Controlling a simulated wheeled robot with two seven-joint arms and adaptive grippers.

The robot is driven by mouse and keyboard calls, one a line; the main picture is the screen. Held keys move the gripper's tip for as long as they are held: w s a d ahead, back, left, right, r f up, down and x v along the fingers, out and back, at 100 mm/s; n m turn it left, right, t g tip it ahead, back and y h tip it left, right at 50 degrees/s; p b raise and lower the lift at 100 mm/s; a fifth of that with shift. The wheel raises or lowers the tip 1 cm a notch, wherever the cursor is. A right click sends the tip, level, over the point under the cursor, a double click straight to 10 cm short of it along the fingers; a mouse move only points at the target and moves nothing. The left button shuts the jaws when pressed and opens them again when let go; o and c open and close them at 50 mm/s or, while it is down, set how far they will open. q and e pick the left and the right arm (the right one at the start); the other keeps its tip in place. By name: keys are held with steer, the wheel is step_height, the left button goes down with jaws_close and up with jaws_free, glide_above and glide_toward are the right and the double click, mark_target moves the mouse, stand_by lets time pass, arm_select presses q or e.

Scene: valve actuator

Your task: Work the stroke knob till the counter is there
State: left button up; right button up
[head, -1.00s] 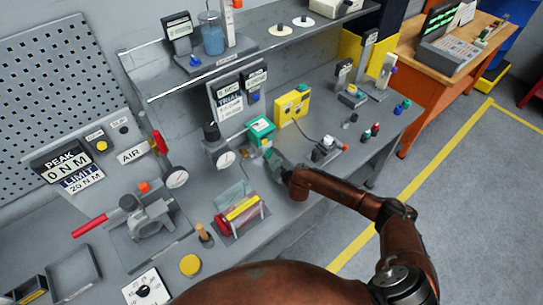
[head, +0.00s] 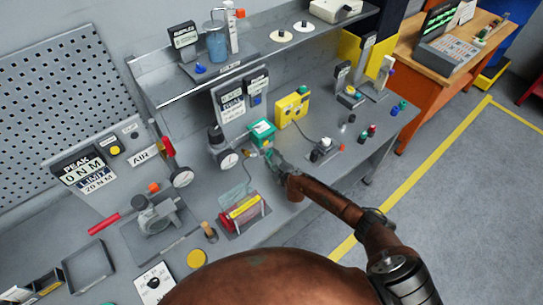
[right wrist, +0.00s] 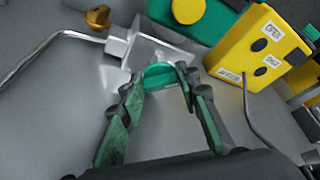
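A green round knob (right wrist: 160,76) sits at a clear block on a grey fixture in the right wrist view. My right gripper (right wrist: 161,78) has a fingertip at each side of the knob, seemingly touching it. In the head view my right gripper (head: 272,158) reaches in beside the green box (head: 261,132), and its fingertips are too small to tell apart. A panel (head: 231,105) behind carries small black display plates (head: 228,90); their figures are too small to read surely. My left gripper is not in view.
The yellow button box (head: 292,106) stands right of the green box, with a cable running forward. A shelf (head: 205,82) overhangs the back.

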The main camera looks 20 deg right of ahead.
steer(key=shift+o, duration=0.9)
steer(key=shift+w+d+r, duration=0.1)
steer(key=shift+r, duration=0.15)
steer(key=shift+f, duration=0.15)
steer(key=shift+s, duration=0.2)
steer(key=shift+s, duration=0.25)
steer(key=v, duration=1.1)
steer(key=shift+s, duration=0.1)
steer(key=shift+c, duration=0.2)
